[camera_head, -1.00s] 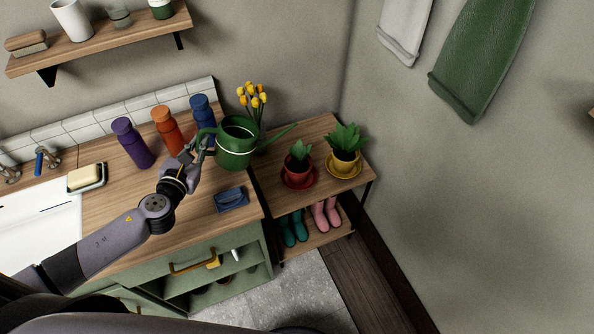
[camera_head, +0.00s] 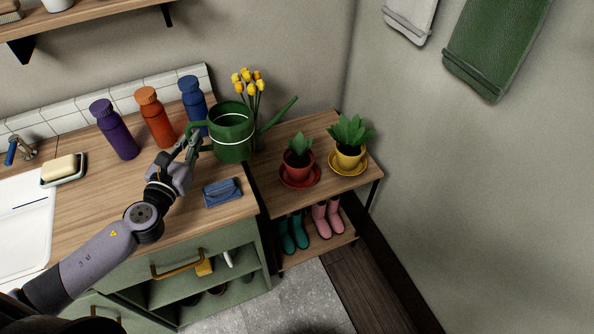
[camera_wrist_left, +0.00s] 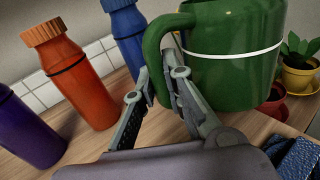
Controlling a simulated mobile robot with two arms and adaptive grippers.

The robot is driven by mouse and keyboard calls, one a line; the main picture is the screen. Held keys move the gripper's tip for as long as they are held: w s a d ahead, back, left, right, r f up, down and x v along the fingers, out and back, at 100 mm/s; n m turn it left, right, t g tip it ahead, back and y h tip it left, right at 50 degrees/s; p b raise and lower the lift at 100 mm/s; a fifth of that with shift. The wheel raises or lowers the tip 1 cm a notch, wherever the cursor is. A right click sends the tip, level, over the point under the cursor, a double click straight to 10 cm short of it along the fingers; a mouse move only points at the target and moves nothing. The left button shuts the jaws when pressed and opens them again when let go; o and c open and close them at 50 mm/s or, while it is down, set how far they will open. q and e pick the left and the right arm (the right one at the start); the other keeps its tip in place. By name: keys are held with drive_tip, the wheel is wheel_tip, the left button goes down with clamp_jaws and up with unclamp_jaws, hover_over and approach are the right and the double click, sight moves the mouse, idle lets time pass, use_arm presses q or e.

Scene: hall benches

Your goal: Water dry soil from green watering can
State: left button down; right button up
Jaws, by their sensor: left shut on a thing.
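The green watering can (camera_head: 232,140), with a white band, is upright at the counter's right end, its spout pointing right and up. My left gripper (camera_head: 194,140) is shut on its handle, on the can's left side. The wrist view also shows the can (camera_wrist_left: 235,55) and the fingers (camera_wrist_left: 165,88) at its handle. I cannot tell whether its base touches the counter. A red pot (camera_head: 299,173) and a yellow pot (camera_head: 349,161), each with a green plant and saucer, stand on the side shelf to the right. Their soil is too small to judge. My right gripper is out of view.
Purple (camera_head: 115,130), orange (camera_head: 155,118) and blue (camera_head: 193,99) bottles stand behind my left arm. Yellow flowers (camera_head: 249,80) are close behind the can. A folded blue cloth (camera_head: 222,192) lies in front. Boots (camera_head: 327,216) stand on the lower shelf.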

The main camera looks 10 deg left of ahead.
sight(185, 128)
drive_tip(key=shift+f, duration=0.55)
use_arm(q)
drive_tip(key=shift+r, duration=0.15)
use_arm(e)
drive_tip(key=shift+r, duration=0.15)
